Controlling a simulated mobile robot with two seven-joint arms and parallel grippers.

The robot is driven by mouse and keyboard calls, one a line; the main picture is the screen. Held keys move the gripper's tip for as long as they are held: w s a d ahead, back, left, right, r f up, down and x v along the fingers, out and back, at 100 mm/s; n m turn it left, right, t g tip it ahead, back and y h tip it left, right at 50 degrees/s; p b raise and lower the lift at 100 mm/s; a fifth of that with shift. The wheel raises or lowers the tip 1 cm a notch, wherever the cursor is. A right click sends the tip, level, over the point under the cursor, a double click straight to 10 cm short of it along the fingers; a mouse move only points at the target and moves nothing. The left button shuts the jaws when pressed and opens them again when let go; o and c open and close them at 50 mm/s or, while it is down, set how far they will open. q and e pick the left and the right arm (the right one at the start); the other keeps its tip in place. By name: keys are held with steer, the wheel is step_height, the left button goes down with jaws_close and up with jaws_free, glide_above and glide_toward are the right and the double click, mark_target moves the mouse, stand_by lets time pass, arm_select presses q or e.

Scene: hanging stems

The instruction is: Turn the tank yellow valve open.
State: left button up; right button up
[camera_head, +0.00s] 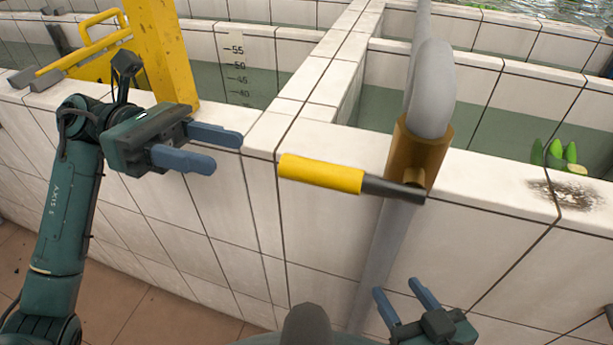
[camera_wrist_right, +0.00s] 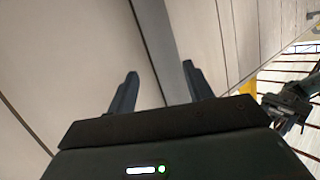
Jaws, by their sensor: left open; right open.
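The yellow valve handle (camera_head: 320,173) sticks out to the left from a brass valve body (camera_head: 416,155) on a grey pipe over the tiled tank wall. The handle lies roughly level, across the pipe. My left gripper (camera_head: 228,150) is open and empty, to the left of the handle's yellow end and apart from it. My right gripper (camera_head: 400,290) is open and empty, low in front of the wall, below the valve. In the right wrist view its two fingers (camera_wrist_right: 160,85) stand apart, with the grey pipe (camera_wrist_right: 160,45) showing beyond and between them.
A yellow post (camera_head: 160,50) and a yellow-handled fitting (camera_head: 95,50) stand on the wall at the left. Tanks with water lie behind the wall. Green leaves (camera_head: 560,155) and a dark stain (camera_head: 565,195) are at the right. Space before the wall is clear.

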arm_select(q)
steer(key=p, duration=0.2)
glide_toward(353, 182)
steer(key=d, duration=0.3)
steer(key=d+f, duration=0.1)
steer(key=d, duration=0.1)
steer(key=shift+s, duration=0.3)
steer(key=shift+c, duration=0.5)
jaws_close()
